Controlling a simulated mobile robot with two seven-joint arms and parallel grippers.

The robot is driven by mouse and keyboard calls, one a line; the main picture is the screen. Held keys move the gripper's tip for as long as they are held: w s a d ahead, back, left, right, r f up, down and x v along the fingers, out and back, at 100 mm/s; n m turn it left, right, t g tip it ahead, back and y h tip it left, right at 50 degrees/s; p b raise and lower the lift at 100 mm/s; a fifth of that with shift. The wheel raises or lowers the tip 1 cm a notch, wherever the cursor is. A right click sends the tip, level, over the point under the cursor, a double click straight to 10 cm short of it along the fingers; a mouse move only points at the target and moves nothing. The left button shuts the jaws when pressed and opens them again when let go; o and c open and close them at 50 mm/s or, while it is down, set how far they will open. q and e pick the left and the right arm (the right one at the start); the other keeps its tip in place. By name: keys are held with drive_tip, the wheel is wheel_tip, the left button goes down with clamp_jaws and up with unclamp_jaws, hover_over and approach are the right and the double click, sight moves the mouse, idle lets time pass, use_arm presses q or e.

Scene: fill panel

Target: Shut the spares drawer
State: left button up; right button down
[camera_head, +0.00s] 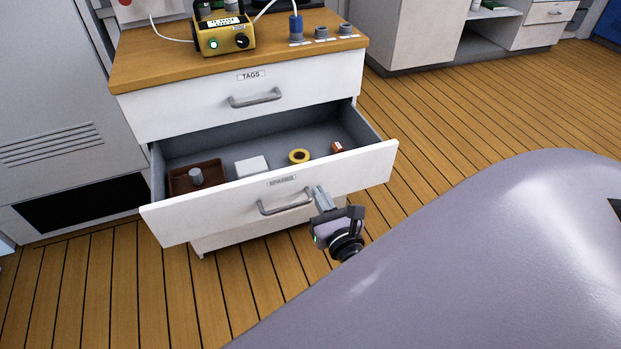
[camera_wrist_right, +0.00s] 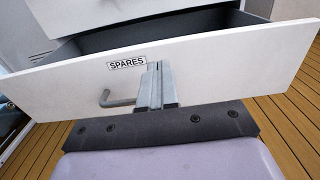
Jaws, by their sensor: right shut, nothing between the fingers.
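The spares drawer (camera_head: 240,204) is the lower drawer of the white cabinet and stands pulled out. Its label reads SPARES in the right wrist view (camera_wrist_right: 127,63). A grey bar handle (camera_head: 285,204) is on its front. My right gripper (camera_head: 319,192) is shut and empty, its fingertips at the drawer front just right of the handle. In the wrist view the fingers (camera_wrist_right: 156,84) overlap the handle's right end; I cannot tell whether they touch the front. My left gripper is not in view.
The drawer holds a brown tray (camera_head: 192,180), a white box (camera_head: 252,166), a yellow ring (camera_head: 299,156) and a small orange-brown item (camera_head: 337,147). The shut TAGS drawer (camera_head: 240,98) is above. A yellow device (camera_head: 224,36) stands on the wooden top. Wood floor is clear at right.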

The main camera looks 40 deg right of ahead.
sight(306, 170)
drive_tip(key=x, duration=0.4)
drive_tip(key=shift+w, duration=0.2)
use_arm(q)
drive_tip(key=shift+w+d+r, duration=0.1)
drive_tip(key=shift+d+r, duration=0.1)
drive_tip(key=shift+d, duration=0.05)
use_arm(e)
drive_tip(key=shift+x, duration=0.8)
drive_tip(key=shift+d, duration=0.1)
